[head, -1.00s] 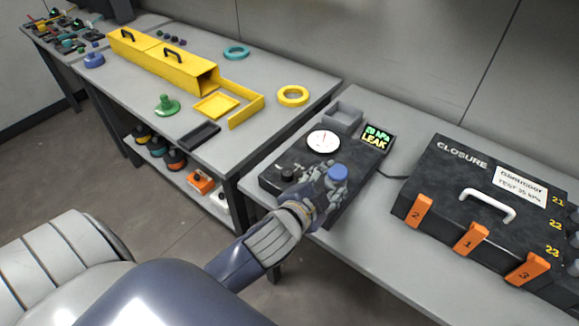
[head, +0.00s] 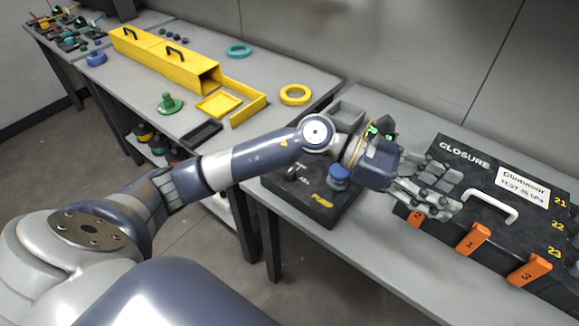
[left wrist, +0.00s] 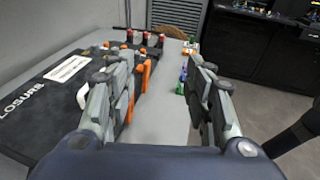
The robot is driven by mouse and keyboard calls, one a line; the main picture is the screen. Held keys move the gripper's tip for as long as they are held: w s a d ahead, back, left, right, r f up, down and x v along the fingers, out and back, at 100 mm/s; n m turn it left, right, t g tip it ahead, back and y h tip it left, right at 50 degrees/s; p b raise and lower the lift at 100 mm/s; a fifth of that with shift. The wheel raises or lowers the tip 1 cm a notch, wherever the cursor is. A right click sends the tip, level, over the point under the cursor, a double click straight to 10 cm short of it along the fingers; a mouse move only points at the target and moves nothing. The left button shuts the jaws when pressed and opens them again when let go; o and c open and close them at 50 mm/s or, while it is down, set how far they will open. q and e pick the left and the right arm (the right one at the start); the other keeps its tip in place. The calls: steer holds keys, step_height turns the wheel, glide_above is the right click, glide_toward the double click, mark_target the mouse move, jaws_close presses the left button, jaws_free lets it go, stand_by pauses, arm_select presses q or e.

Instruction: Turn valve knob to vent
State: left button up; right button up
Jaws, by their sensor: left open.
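The black test unit (head: 322,212) stands on the right bench. A blue round knob (head: 339,173) sits upright on its top, beside yellow lettering too small to read surely. A small dark knob (head: 292,170) with tiny white marks around it is at the unit's left; I cannot read its setting. My left arm passes over the unit and hides the gauge and most of the display. My left gripper (head: 455,193) is open and empty, to the right of both knobs, above the closure case. Its two spread fingers also show in the left wrist view (left wrist: 160,85). My right gripper is not in view.
The black closure case (head: 465,163) has a white handle (head: 490,205) and orange latches, close to the left fingers. A grey tray (head: 346,112) stands behind the unit. The left bench holds a yellow box (head: 165,62) and rings. The bench front (head: 385,262) is clear.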

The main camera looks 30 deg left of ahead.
arm_select(q)
steer(key=w+a+f+m+g+y, duration=0.2)
steer(key=a+f+m+y, duration=0.25)
steer(key=a+f, duration=0.2)
steer(key=m+y, duration=0.1)
steer(key=y, duration=1.1)
glide_above(289, 170)
steer(key=shift+m+g+h, duration=0.25)
steer(key=shift+g, duration=0.15)
step_height(289, 170, down, 12)
steer(key=shift+d+r+p, duration=0.1)
steer(key=shift+r+p, duration=0.15)
steer(key=shift+p, duration=0.7)
steer(key=c, duration=1.1)
